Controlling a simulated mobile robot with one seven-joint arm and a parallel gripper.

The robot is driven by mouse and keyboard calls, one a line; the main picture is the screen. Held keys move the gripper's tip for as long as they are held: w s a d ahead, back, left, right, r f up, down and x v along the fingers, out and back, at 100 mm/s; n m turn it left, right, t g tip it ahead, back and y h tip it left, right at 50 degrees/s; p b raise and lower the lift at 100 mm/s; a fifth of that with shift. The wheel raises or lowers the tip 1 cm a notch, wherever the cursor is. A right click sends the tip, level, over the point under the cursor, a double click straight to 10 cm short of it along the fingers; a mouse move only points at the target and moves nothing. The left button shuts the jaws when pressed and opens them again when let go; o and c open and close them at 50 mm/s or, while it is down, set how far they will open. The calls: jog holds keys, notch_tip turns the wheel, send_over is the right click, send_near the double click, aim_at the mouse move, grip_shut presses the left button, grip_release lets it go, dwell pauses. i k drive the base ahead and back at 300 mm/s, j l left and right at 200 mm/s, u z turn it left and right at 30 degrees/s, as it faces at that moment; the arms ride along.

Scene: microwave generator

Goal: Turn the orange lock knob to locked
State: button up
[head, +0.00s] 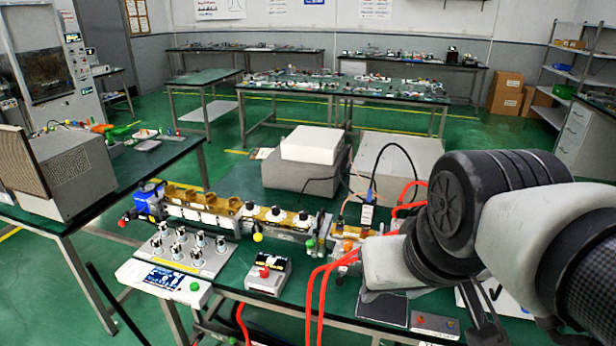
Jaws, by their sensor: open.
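A small orange knob (347,245) shows on a pale block on the green bench, left of my arm and beside the red hoses. It is too small to read its position or any lock marking. A second small orange-red spot (420,319) is on a grey plate at the bench's front edge; I cannot tell which is the lock knob. My gripper (483,318) is at the lower right, pointing down, with its dark fingers partly hidden by my arm. It is open, and I see nothing held. It is apart from the orange knob, to its right and nearer.
Red hoses (318,290) loop over the bench beside my arm. The brass waveguide row (205,208) runs along the bench. A grey box with a red knob (266,277) and a panel of metal knobs (180,252) stand to the left. A dark flat pad (382,309) lies near the front.

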aim_at(348, 245)
jog(key=i+j+z, duration=0.3)
jog(key=i+j, duration=0.55)
